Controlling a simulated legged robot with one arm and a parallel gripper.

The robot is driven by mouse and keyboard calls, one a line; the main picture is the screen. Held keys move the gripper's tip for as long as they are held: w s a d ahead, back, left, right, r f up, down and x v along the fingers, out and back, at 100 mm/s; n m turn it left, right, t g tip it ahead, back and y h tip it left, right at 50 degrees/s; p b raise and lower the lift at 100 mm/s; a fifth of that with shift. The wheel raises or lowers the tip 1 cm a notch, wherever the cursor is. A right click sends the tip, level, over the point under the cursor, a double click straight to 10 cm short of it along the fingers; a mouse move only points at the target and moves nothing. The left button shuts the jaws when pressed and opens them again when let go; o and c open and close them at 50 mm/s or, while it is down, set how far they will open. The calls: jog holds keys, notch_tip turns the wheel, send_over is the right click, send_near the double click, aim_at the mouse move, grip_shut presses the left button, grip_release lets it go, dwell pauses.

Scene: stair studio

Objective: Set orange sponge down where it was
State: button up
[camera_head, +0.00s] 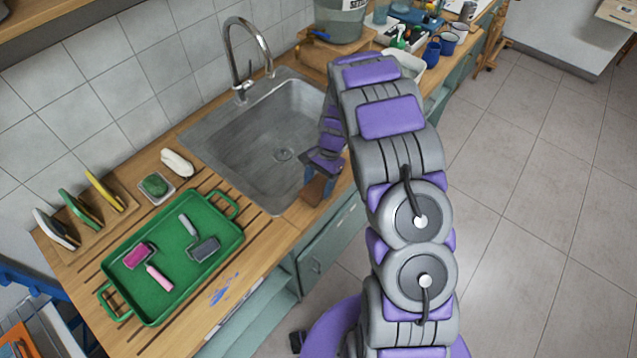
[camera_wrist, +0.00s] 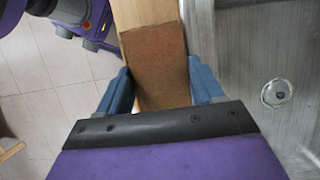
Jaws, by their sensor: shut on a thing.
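My gripper (camera_head: 317,176) is at the front edge of the counter, just right of the sink's near corner. Its blue fingers are shut on a brown-orange block, which I take as the orange sponge (camera_head: 313,191). In the wrist view the sponge (camera_wrist: 157,82) sits between the two fingers of my gripper (camera_wrist: 159,68), over the narrow wooden strip beside the sink. I cannot tell whether the sponge touches the wood. A wooden rack (camera_head: 98,224) at the left wall holds several upright sponge-like pieces.
The steel sink (camera_head: 262,135) lies behind and left of my gripper. A green tray (camera_head: 222,250) with rollers covers much of the left counter. A green scrubber (camera_head: 155,184) and a white item (camera_head: 177,163) lie behind it. Bare wood (camera_head: 268,232) shows right of the tray.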

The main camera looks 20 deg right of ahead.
jog(key=shift+d, duration=0.25)
jog(key=o, duration=0.9)
jog(key=shift+d, duration=0.5)
jog(key=shift+o, duration=0.2)
jog(key=shift+a, duration=0.5)
jog(key=shift+w+r, duration=0.1)
jog(key=shift+r, duration=0.2)
jog(key=d+p+v, duration=0.1)
jog(key=p+v, duration=0.1)
jog(key=v, duration=0.8)
jog(key=s+a+r+n+h, duration=0.1)
jog(key=s+r+n, duration=0.1)
jog(key=s+r, duration=0.55)
jog(key=s+a+r+n+h, duration=0.1)
jog(key=s+r+n, duration=0.2)
jog(key=s, duration=0.7)
jog(key=s+a+r+n, duration=0.1)
jog(key=s+r+n, duration=0.2)
jog(key=s, duration=0.6)
jog(key=s+a+r+n+h, duration=0.1)
jog(key=s+r, duration=0.3)
jog(key=s, duration=0.6)
jog(key=shift+s+a+r+n+t+h, duration=0.15)
jog(key=shift+s+a+n+t+h, duration=0.2)
jog(key=shift+n, duration=0.55)
